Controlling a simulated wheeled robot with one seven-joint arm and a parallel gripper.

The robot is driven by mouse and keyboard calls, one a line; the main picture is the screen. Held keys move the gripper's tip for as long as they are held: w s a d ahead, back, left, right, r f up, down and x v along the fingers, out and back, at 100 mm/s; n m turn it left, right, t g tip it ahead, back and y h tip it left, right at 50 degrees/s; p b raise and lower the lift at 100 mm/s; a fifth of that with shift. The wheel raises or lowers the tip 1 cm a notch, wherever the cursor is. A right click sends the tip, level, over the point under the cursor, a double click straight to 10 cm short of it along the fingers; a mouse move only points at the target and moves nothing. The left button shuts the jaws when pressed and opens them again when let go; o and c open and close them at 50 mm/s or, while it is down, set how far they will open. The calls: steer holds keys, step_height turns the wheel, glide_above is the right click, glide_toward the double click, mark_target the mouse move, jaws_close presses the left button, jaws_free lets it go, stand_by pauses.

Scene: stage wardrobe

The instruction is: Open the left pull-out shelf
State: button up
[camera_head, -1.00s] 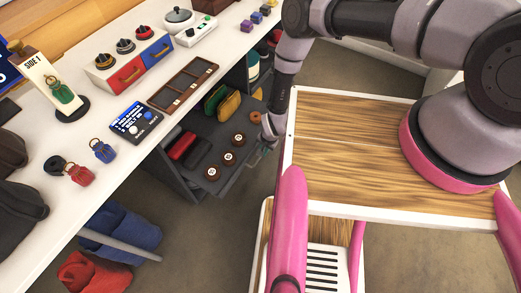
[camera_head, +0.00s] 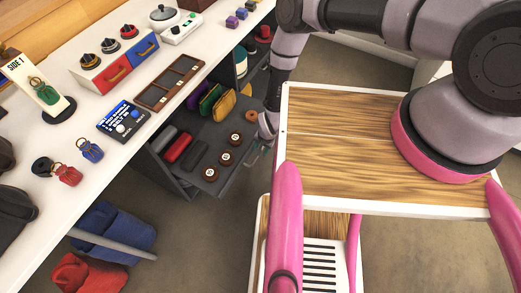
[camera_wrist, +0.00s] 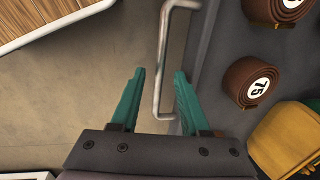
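The left pull-out shelf (camera_head: 212,184) is a dark grey tray that stands well out from under the white counter. It carries rolled brown belts, dark and red rolls, and purple, green and yellow pouches. Its metal bar handle (camera_wrist: 161,60) is on the outer edge. My gripper (camera_wrist: 160,74) is at that handle, with its teal fingers apart on either side of the bar. I see a gap between the bar and the left finger. In the head view my gripper (camera_head: 266,146) is small and partly hidden by my arm.
The white counter (camera_head: 112,178) above holds a red and blue drawer box (camera_head: 115,62), a brown divided tray (camera_head: 170,82) and a small screen box (camera_head: 125,121). Another open compartment (camera_head: 243,68) is farther right.

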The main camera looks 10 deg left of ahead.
step_height(320, 180, up, 11)
steer(key=d, duration=0.2)
steer(key=shift+s+f, duration=0.2)
steer(key=shift+s, duration=0.15)
steer(key=shift+a, duration=0.1)
stand_by(0.4)
